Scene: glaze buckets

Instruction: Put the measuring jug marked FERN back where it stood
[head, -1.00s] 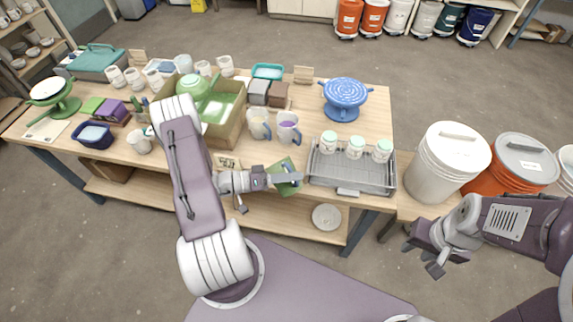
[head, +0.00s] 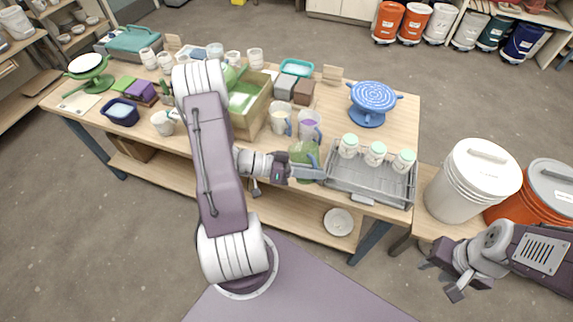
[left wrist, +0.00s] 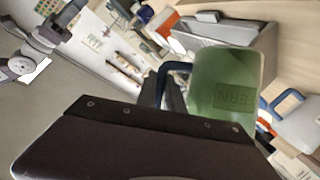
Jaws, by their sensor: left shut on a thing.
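The green measuring jug (head: 301,155) is in my left gripper at the table's front edge, in front of two other jugs. In the left wrist view, the jug (left wrist: 222,75) shows the letters FERN, and its blue handle (left wrist: 172,72) is between the fingers. My left gripper (head: 312,173) is shut on that handle. In the head view the jug looks roughly upright; I cannot tell whether its base touches the table. My right gripper (head: 443,280) is open and empty, low at the right, away from the table.
A cream-filled jug (head: 280,120) and a purple-filled jug (head: 308,126) stand just behind. A grey wire tray (head: 370,184) with mint-lidded jars is close on the right. A cardboard box (head: 250,118) with green contents stands behind left. A blue banding wheel (head: 373,100) is at the back right.

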